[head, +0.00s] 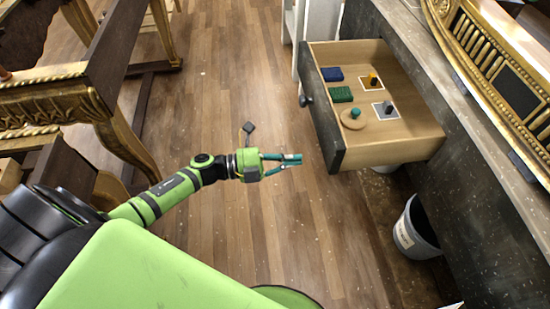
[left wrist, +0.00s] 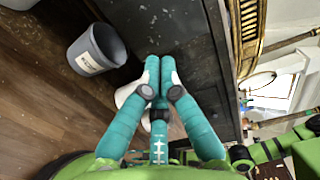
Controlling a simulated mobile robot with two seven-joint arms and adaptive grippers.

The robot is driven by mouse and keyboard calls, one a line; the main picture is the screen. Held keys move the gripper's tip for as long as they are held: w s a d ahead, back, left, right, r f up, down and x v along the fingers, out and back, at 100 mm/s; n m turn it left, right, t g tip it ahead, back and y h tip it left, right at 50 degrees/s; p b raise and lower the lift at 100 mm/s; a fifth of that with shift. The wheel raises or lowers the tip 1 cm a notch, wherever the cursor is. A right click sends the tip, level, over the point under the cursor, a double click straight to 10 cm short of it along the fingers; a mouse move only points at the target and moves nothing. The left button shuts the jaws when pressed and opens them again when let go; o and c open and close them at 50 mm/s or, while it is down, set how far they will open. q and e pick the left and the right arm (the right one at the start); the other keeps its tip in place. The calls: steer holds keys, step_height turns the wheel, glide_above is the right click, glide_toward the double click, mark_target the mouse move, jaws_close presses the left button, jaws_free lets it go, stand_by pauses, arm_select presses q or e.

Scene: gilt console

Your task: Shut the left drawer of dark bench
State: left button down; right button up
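The left drawer (head: 424,139) of the dark bench (head: 470,130) stands pulled far out. It has pale wooden walls, a dark front panel (head: 322,118) and a round dark knob (head: 306,100). My left gripper (head: 296,159) is in front of the drawer front, a little to its left in the head view, with a gap between them. Its teal fingers look together and empty in the left wrist view (left wrist: 160,70), with a dark speckled surface beyond them. My right gripper is not in view.
The drawer holds a blue block (head: 332,74), a green block (head: 341,94) and small knobbed pieces. A grey bucket (head: 417,230) stands below by the bench. Gilt furniture (head: 50,100) stands at left. The wooden floor (head: 240,80) between is mostly clear.

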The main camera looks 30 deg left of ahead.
mark_target(329, 155)
arm_select(q)
steer(key=x, duration=0.5)
steer(key=shift+w+d+p, duration=0.2)
steer(key=shift+d+p, duration=0.1)
steer(key=shift+w+d, duration=0.25)
steer(key=shift+d, duration=0.05)
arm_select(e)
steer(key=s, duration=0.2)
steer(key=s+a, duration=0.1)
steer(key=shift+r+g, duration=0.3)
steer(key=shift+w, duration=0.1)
